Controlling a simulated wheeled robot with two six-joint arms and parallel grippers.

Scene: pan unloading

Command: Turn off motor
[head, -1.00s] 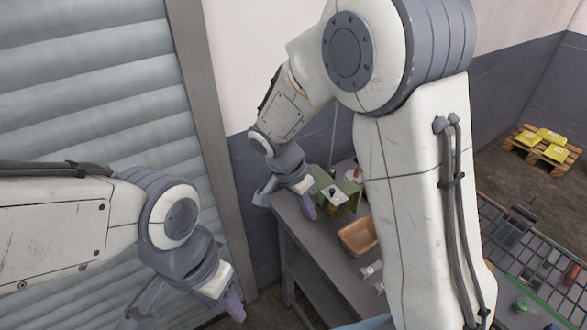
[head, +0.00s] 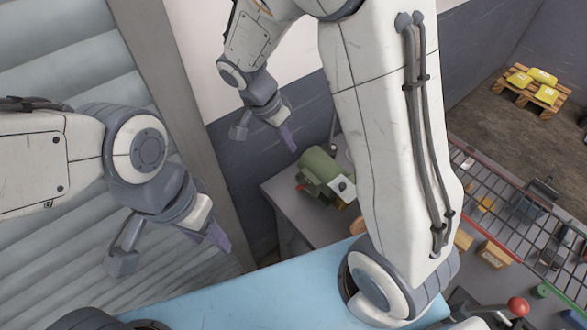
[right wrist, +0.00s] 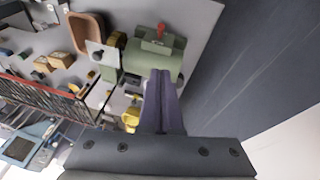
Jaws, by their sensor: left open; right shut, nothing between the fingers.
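The green motor (head: 322,172) sits on the grey table and is partly cut off by my right arm. It also shows in the right wrist view (right wrist: 140,58), with a red switch lever (right wrist: 161,30) on a small green box on it. I cannot tell the lever's setting. My right gripper (head: 288,140) is shut and empty, up and left of the motor in the head view. In the right wrist view its closed fingertips (right wrist: 160,74) overlap the motor's near edge, with the lever beyond them. My left gripper (head: 216,236) is open and empty in front of the shutter, far from the motor.
The grey table (head: 282,190) holds the motor. A brown tray (right wrist: 88,32) stands near the motor. A wire basket (head: 500,200) is at the right. A pallet with yellow bags (head: 530,88) stands on the floor. A wall is behind the table.

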